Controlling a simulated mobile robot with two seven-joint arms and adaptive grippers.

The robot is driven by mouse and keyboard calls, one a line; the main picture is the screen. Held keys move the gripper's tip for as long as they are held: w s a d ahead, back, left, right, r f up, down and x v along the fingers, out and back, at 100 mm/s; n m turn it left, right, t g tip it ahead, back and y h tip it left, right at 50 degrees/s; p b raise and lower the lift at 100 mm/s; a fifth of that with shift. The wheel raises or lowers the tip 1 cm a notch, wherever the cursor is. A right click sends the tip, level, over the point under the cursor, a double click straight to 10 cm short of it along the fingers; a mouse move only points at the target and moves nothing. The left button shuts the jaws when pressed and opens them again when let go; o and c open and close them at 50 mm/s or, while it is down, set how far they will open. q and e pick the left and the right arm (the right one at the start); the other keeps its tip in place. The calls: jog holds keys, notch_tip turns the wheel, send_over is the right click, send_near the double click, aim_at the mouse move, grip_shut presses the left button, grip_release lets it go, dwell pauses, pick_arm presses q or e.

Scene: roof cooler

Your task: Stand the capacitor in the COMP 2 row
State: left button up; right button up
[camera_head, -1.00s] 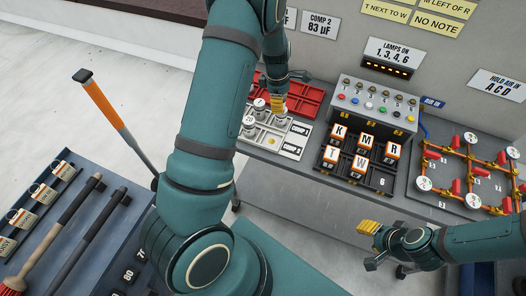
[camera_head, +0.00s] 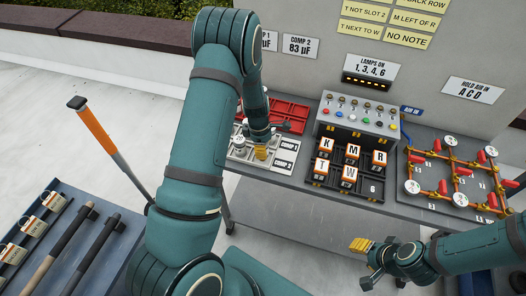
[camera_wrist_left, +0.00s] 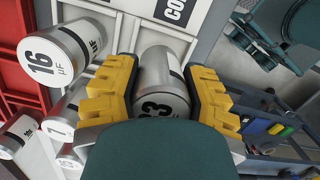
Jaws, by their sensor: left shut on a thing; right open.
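My left gripper (camera_head: 261,153) is over the white tray (camera_head: 283,169), which has two COMP labels at its right side. In the left wrist view its yellow fingers (camera_wrist_left: 158,95) are shut on a silver capacitor (camera_wrist_left: 160,72) with a black band. Its number ends in 3; the first digit is partly hidden. Whether it touches the tray is unclear. Other silver capacitors stand beside it, one marked 16 µF (camera_wrist_left: 58,58). Part of a COMP label (camera_wrist_left: 176,12) shows above. My right gripper (camera_head: 362,246) is open and empty in front of the bench.
A wall sign (camera_head: 300,46) reads COMP 2, 83 µF. A red tray (camera_head: 288,113) lies behind the white one. A button box (camera_head: 360,118), a black rack of lettered blocks (camera_head: 373,187) and a pipe board (camera_head: 440,208) are to the right. Floor in front of the bench is clear.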

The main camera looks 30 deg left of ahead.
pick_arm(q)
notch_tip(320, 180, down, 2)
jog(key=shift+f, duration=0.15)
jog(key=shift+f, duration=0.15)
jog(key=o, duration=1.2)
